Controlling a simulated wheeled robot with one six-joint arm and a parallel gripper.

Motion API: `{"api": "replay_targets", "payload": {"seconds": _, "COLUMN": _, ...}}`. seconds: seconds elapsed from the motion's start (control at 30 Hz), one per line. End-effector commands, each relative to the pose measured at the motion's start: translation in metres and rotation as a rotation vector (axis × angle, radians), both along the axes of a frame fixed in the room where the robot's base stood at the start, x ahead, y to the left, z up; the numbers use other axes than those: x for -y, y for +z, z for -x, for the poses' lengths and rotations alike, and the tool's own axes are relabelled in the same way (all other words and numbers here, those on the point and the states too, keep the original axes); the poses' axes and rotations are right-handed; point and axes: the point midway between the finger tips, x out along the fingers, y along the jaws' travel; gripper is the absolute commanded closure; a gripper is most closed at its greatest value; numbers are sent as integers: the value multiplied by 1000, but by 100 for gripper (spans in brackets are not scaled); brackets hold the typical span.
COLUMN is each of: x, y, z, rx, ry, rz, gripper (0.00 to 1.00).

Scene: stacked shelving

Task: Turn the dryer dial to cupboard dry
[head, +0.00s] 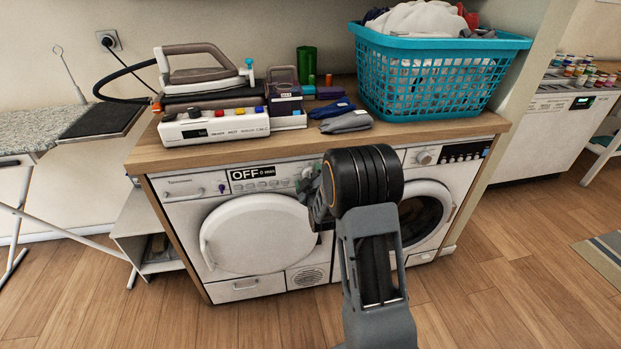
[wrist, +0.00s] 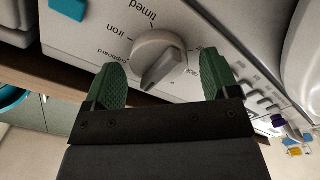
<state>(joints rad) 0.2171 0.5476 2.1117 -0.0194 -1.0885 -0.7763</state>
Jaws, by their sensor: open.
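The dryer (head: 256,235) is the left white machine under the counter. Its display (head: 253,172) reads OFF. The dryer dial (wrist: 158,58) is a round grey-white knob with a raised ridge. Printed labels "timed", "iron" and "cupboard" show around it, with another label partly hidden on its right. The ridge lies slanted, its near end toward the lower left; I cannot tell which label it marks. My gripper (wrist: 162,70) is open, green fingertips on either side of the dial with visible gaps. In the head view my gripper (head: 319,195) is at the dryer's upper right, partly hidden by my arm.
A second machine with a round dark door (head: 422,212) stands right of the dryer. The wooden counter (head: 300,142) above holds an iron (head: 200,68), a control box (head: 213,125), folded cloths (head: 345,121) and a blue laundry basket (head: 430,87). Floor in front is clear.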

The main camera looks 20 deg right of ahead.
Motion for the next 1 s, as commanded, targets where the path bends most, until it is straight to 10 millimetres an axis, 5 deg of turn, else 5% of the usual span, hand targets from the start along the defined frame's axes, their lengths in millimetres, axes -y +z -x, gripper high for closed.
{"api": "replay_targets", "payload": {"seconds": 0.57, "x": 0, "y": 0, "z": 0, "rx": 0, "ry": 0, "rz": 0, "gripper": 68}}
{"api": "replay_targets", "payload": {"seconds": 1.0, "x": 1, "y": -4, "z": 0, "rx": 31, "ry": 0, "rz": -138, "gripper": 68}}
